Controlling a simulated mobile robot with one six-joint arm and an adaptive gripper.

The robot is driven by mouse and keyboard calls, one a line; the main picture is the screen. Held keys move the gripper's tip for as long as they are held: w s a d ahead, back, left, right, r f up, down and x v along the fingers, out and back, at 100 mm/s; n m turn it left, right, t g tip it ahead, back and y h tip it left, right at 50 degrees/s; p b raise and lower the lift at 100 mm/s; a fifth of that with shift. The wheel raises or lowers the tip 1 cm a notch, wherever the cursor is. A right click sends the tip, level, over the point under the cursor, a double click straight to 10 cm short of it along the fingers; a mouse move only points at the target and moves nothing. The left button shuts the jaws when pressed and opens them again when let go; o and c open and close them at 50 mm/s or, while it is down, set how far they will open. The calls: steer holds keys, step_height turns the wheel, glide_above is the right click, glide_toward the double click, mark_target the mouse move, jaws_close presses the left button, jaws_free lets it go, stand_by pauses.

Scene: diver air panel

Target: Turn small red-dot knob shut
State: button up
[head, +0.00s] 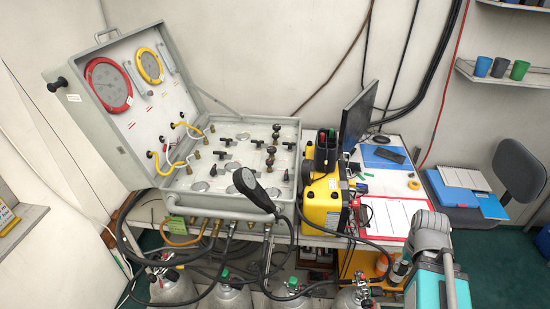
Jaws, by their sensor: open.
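The open grey panel case (215,215) stands on the bench at the left. Its face carries several black T-handled knobs (228,168) and smaller dark knobs (198,155). A red dot on any of these knobs is too small to make out. My gripper (378,288) appears low at the right, below the bench edge, beside a cylinder valve and well away from the panel face. It is small and partly lost among dark parts; nothing is seen held in it.
Several gas cylinders (230,297) with hoses stand below the bench front. The air above the panel is mostly clear.

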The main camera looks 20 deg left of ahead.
mark_target(312, 164)
steer(key=shift+a, duration=0.15)
